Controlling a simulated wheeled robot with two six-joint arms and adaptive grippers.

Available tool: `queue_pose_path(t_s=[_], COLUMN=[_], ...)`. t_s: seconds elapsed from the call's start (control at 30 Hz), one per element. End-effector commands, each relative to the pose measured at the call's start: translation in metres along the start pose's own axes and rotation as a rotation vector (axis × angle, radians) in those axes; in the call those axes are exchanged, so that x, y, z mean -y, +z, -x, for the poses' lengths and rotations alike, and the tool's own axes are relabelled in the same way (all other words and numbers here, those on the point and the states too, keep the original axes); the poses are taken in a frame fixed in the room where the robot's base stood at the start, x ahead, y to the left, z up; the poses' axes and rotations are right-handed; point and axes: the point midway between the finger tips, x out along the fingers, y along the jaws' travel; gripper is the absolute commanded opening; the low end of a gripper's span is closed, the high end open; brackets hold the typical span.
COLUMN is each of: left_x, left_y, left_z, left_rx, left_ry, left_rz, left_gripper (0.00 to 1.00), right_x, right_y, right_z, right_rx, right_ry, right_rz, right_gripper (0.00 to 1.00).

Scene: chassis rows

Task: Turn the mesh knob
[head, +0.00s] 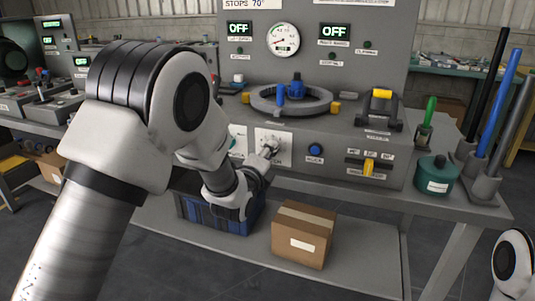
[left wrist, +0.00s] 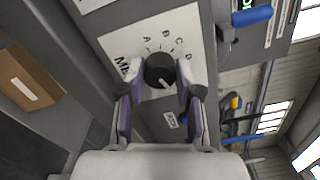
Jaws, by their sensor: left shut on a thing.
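The mesh knob (left wrist: 159,70) is a round black knob on a white plate (left wrist: 190,38) with the letters A, B, C and D and a partly covered label. A light mark shows on the knob's face. In the head view the plate (head: 284,151) is on the front of the grey console, and the knob is largely hidden by my gripper. My left gripper (head: 266,152) reaches the plate. In the left wrist view its two fingers (left wrist: 159,98) are on both sides of the knob, shut on it. My right gripper is out of view.
A blue button (head: 315,150) and a yellow-handled lever (head: 370,167) are right of the plate. A handwheel (head: 291,99) lies on the console top above. A cardboard box (head: 302,237) and a blue crate (head: 246,222) stand on the shelf below.

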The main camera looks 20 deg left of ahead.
Motion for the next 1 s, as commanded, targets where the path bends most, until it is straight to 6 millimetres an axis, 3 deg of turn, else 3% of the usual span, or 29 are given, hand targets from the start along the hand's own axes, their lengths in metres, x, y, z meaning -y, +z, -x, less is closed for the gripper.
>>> queue_pose_path(t_s=[0.13, 0.17, 0.2, 0.23, 0.63, 1.0], left_x=[-0.001, -0.001, -0.001, -0.001, -0.001, -0.001], left_y=[-0.001, -0.001, -0.001, -0.001, -0.001, -0.001], left_z=[0.0, 0.0, 0.0, 0.0, 0.009, 0.096], left_rx=[-0.002, -0.002, -0.002, -0.002, -0.001, -0.002], left_ry=[0.002, 0.002, 0.002, 0.002, 0.002, 0.004], left_rz=[0.0, 0.0, 0.0, 0.0, 0.0, -0.001], left_gripper=[0.0, 0.38, 0.52, 0.6, 0.6, 0.6], right_x=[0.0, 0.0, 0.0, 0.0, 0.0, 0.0], right_y=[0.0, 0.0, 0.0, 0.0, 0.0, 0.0], right_z=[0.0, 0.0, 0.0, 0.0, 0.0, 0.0], right_rx=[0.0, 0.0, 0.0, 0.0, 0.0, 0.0], right_ry=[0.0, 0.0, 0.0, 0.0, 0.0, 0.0], right_rz=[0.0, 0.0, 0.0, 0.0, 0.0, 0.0], right_gripper=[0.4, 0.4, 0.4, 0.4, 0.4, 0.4])
